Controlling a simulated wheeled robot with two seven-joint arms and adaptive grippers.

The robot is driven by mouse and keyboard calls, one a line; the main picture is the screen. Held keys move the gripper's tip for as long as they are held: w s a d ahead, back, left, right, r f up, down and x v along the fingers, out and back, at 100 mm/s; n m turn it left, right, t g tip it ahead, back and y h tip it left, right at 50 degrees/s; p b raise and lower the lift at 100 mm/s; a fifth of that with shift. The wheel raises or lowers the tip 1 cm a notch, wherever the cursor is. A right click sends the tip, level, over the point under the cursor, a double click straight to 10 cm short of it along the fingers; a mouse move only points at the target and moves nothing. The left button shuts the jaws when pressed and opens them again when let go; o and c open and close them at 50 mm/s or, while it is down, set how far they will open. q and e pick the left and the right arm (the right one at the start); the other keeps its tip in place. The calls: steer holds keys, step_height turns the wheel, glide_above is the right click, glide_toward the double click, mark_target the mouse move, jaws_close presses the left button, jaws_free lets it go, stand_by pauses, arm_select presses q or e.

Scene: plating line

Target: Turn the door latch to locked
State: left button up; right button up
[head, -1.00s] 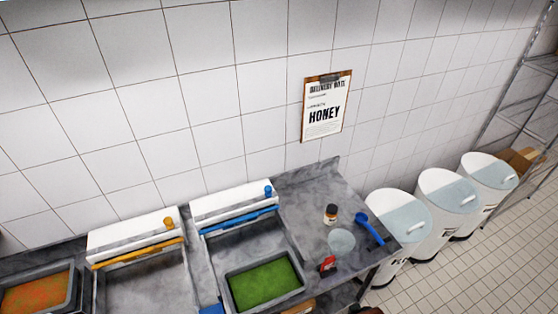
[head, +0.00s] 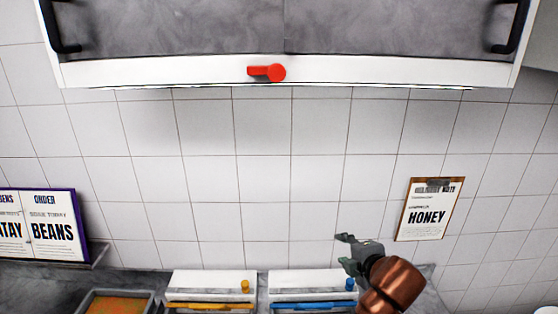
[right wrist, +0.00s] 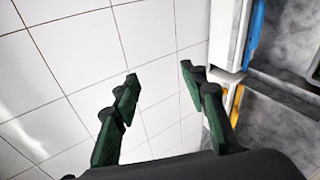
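A red door latch (head: 267,72) sits on the white bottom rail of the wall cabinet in the head view, with its handle lying flat and pointing left from a round hub. Above it are the two grey cabinet doors (head: 170,28), which look closed. My right gripper (head: 342,248) is below and to the right of the latch, well apart from it, in front of the tiled wall. In the right wrist view its two green fingers (right wrist: 158,75) are spread, with nothing between them. My left gripper is not in view.
A white cabinet rail (head: 370,72) overhangs the tiled wall. Black handles (head: 508,28) stick out at the doors' outer sides. A honey clipboard (head: 427,210) hangs at right, and an order board (head: 40,225) stands at left. White dispensers (head: 210,282) stand below. The wall between is clear.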

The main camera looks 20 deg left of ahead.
steer(key=s+a+r+n+t, duration=0.1)
steer(key=a+r+n, duration=0.2)
steer(key=r, duration=0.5)
steer(key=s+a+r+n+t, duration=0.1)
steer(key=a+r+n, duration=0.2)
steer(key=r, duration=0.5)
steer(key=n+t, duration=0.3)
steer(key=n, duration=0.4)
glide_toward(276, 72)
steer(key=w+f, duration=1)
steer(key=f, duration=0.1)
steer(key=s+r+n+t, duration=0.2)
steer(key=s+r, duration=0.7)
steer(key=p+x, duration=0.1)
steer(key=x, duration=0.1)
steer(key=p+x, duration=0.1)
steer(key=x, duration=0.2)
steer(key=p+x, duration=0.1)
steer(key=x, duration=0.2)
steer(key=shift+w+a+r, duration=0.1)
steer(key=shift+a+r, duration=0.1)
steer(key=shift+a, duration=0.1)
jaws_close()
